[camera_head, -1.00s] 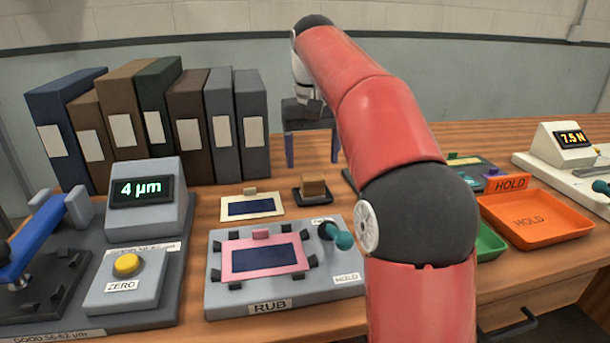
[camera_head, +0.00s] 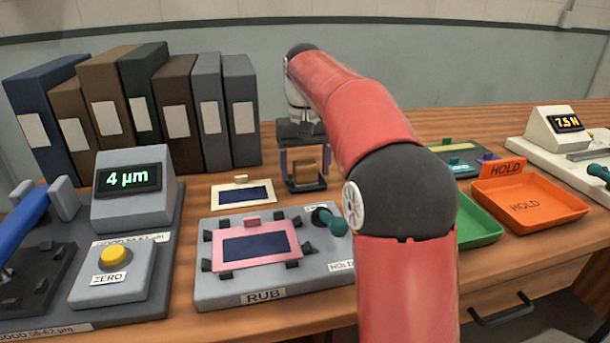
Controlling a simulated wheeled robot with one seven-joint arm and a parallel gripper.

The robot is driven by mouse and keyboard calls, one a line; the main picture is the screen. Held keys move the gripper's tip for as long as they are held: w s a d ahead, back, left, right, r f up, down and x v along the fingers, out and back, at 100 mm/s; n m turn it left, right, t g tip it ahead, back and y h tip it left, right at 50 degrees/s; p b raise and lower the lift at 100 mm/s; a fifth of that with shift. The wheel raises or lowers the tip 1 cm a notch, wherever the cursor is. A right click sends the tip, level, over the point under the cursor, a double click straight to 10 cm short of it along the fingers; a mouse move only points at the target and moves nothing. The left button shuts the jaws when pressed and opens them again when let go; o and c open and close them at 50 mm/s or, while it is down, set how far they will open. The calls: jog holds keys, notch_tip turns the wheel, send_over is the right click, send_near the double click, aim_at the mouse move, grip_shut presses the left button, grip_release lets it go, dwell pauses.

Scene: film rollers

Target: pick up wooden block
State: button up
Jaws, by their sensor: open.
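The wooden block (camera_head: 305,172) is a small brown cube on a dark, flat pad (camera_head: 292,187) on the table, behind the rubbing plate. My gripper (camera_head: 304,170) points down over it with its two purple fingers apart. One finger shows left of the block and one right of it in the picture, with the fingertips low near the pad. The jaws are open, and I cannot tell whether either finger touches the block.
A grey RUB plate (camera_head: 210,293) with a pink-framed piece stands in front. A cream-framed card (camera_head: 244,204) lies left of the block. Several binders (camera_head: 209,120) stand behind left. An orange HOLD tray (camera_head: 530,215) and a green tray (camera_head: 478,228) lie right.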

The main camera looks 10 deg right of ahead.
aim_at(305, 162)
jog(key=shift+c, duration=0.3)
jog(key=c, duration=1)
notch_tip(305, 162, up, 10)
jog(key=shift+r+p, duration=0.1)
jog(key=shift+p, duration=0.55)
